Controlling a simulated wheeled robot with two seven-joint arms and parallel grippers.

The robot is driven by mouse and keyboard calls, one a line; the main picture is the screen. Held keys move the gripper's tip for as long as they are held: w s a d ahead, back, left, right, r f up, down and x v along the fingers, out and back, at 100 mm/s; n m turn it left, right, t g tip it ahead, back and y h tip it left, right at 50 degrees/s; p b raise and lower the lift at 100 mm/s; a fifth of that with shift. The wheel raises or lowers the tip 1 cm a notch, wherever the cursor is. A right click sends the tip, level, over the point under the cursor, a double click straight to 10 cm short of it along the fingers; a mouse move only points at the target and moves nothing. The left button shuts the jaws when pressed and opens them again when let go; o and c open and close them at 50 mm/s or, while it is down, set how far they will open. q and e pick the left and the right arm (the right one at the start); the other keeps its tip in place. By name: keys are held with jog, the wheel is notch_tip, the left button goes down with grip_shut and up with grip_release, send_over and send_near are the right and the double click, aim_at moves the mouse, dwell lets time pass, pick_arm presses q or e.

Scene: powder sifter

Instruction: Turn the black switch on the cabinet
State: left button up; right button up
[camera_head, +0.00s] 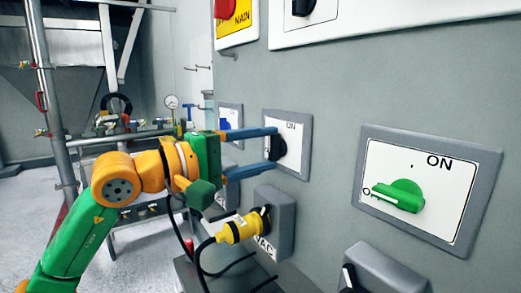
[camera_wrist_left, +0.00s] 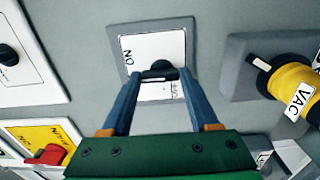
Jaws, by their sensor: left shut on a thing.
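The black switch (camera_head: 279,147) sits on a white plate in a grey frame (camera_head: 307,150) on the cabinet face, with "ON" printed above it. My left gripper (camera_head: 274,150) reaches the panel from the left, with one blue finger above the switch and one below it. In the left wrist view the switch (camera_wrist_left: 160,71) lies between the two fingertips (camera_wrist_left: 160,73), which are shut on it. The far side of the switch is hidden. Its exact angle is hard to read. My right gripper is not in view.
A green switch (camera_head: 400,195) on its own plate is to the right. A yellow VAC plug (camera_head: 240,228) with a black cable projects below my left gripper. A blue switch (camera_head: 225,125) is behind the fingers. A red knob (camera_head: 225,8) is above.

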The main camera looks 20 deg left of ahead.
pick_arm(q)
jog(key=shift+r, duration=0.15)
jog(key=o, duration=1.1)
jog(key=shift+o, duration=1.4)
jog(key=shift+w, duration=0.1)
jog(key=shift+s+a+f, duration=0.15)
jog(key=shift+s+f, duration=0.05)
jog(key=shift+f, duration=0.05)
jog(key=b+v, duration=0.3)
jog(key=v, duration=0.3)
jog(key=shift+s+a, duration=0.15)
jog(key=shift+s, duration=0.05)
